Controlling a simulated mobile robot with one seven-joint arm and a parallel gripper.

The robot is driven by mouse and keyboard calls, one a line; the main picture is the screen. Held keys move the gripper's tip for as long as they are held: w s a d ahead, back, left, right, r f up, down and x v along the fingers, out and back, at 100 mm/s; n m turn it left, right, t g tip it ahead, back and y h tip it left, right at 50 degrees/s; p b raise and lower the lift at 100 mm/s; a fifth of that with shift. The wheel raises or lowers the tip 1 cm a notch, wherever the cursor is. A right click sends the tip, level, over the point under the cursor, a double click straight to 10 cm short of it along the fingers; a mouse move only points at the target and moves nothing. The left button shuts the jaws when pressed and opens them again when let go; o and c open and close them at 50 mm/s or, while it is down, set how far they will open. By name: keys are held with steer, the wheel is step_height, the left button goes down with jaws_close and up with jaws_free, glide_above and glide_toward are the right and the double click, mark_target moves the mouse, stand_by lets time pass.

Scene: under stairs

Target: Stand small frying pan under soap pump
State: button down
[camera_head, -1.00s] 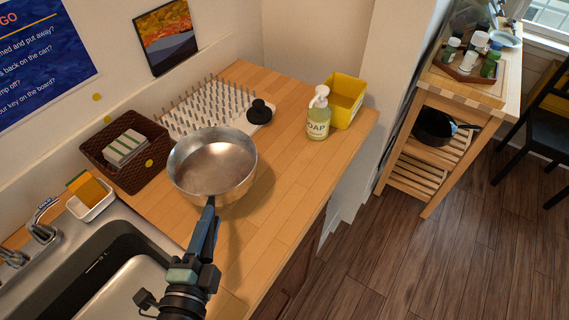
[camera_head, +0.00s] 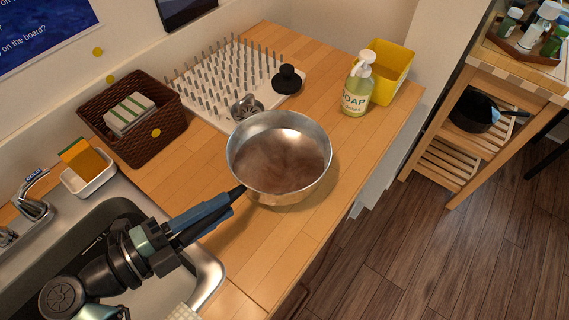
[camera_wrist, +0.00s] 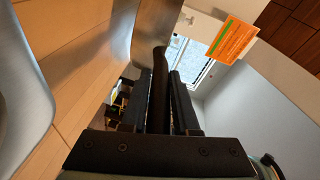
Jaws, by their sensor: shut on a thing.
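The small frying pan (camera_head: 280,160) is a deep silver pan with a dark handle, held over the wooden counter. My gripper (camera_head: 226,203) is shut on its handle, and the handle (camera_wrist: 159,90) also shows between the fingers (camera_wrist: 165,95) in the wrist view. The pan looks roughly level; whether its base touches the counter I cannot tell. The soap pump (camera_head: 358,85) is a clear bottle of green soap with a white pump top. It stands upright on the counter, behind and to the right of the pan, apart from it.
A yellow bin (camera_head: 390,72) stands close behind the soap pump. A white pegged drying rack (camera_head: 215,92) and a brown basket (camera_head: 133,120) line the wall. The sink (camera_head: 115,215) lies at front left. Bare counter (camera_head: 335,125) shows between pan and soap pump.

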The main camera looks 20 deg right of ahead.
steer(key=p, duration=0.2)
glide_above(278, 185)
steer(key=shift+s+a+r, duration=0.1)
steer(key=shift+a+r, duration=0.05)
steer(key=shift+a, duration=0.05)
steer(key=shift+d+f, duration=0.15)
steer(key=shift+f, duration=0.75)
steer(key=shift+d+f, duration=0.1)
steer(key=shift+f, duration=0.9)
steer(key=c, duration=0.7)
jaws_free()
steer(key=shift+f, duration=0.1)
